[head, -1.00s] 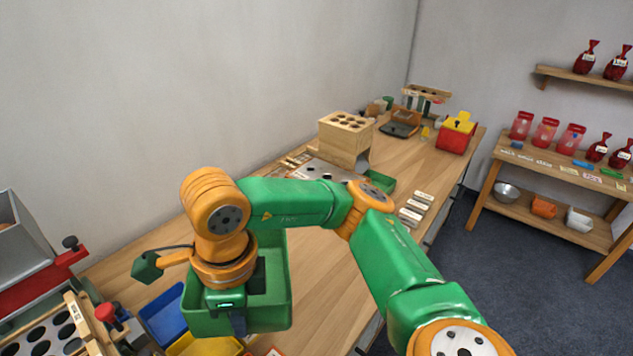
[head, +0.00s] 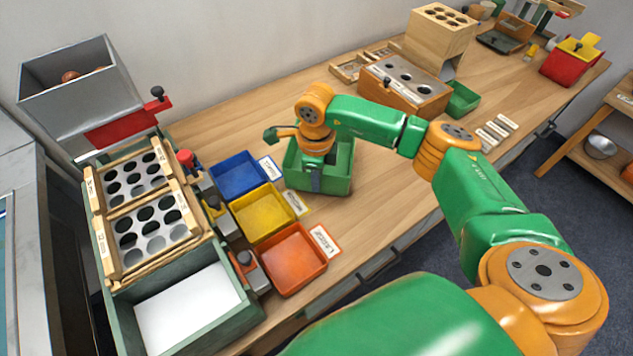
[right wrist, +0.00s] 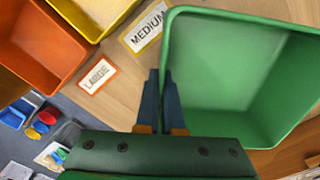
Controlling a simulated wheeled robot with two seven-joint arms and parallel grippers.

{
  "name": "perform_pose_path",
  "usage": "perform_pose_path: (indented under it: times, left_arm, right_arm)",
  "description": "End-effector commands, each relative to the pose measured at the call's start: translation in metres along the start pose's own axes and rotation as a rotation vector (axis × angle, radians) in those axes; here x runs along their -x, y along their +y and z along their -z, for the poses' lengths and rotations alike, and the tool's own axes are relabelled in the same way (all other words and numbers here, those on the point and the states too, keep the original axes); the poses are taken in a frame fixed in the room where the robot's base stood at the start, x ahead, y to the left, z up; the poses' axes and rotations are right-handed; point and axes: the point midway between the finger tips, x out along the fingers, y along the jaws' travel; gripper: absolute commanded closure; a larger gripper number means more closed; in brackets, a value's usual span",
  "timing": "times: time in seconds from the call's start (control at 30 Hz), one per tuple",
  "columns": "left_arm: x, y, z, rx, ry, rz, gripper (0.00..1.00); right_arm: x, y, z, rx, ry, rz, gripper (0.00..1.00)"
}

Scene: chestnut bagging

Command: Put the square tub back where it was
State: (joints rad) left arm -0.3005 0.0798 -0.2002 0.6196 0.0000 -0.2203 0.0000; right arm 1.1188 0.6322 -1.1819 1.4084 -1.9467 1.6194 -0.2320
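The square tub (head: 340,170) is green, open at the top and empty as far as I can see. It is upright to the right of the blue bin. My right gripper (head: 316,182) is at its near side, pointing down. In the right wrist view, the tub (right wrist: 235,75) lies right of the fingers. The gripper (right wrist: 161,85) has one finger on each side of the tub's wall, close together on it. Whether the tub's base touches the table is hard to tell. My left gripper is not in view.
Blue (head: 238,175), yellow (head: 262,213) and orange (head: 293,260) bins with label cards stand in a row left of the tub. A holed sorting rack (head: 146,215) is farther left. A holed wooden block (head: 404,84) and a small green tray (head: 462,98) stand behind right. Bare table lies right of the tub.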

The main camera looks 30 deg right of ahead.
Motion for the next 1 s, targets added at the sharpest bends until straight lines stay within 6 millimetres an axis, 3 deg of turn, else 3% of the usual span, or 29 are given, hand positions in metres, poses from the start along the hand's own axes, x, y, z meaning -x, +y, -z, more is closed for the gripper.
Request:
perform_pose_path:
  times: [0.13,0.43,0.5,0.57,0.83,0.93,1.0]
  left_arm:
    - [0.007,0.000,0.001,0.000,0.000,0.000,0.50]
    - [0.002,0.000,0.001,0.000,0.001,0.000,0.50]
    - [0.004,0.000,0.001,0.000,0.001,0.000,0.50]
    - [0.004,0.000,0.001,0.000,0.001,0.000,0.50]
    - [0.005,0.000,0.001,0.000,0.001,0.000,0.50]
    - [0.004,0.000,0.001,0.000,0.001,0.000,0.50]
    - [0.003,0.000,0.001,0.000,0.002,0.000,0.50]
  right_arm:
    - [-0.016,0.001,0.000,0.000,0.000,-0.001,1.00]
    - [-0.021,0.001,0.000,-0.001,-0.001,0.000,1.00]
    - [-0.020,0.001,0.000,-0.001,-0.001,-0.001,0.76]
    - [-0.019,0.001,0.000,-0.001,-0.001,-0.001,0.65]
    - [-0.018,0.001,0.000,-0.001,-0.001,-0.001,0.65]
    - [-0.007,0.000,-0.001,-0.001,-0.003,0.001,0.65]
    - [0.010,0.000,0.000,0.000,-0.004,0.004,0.65]
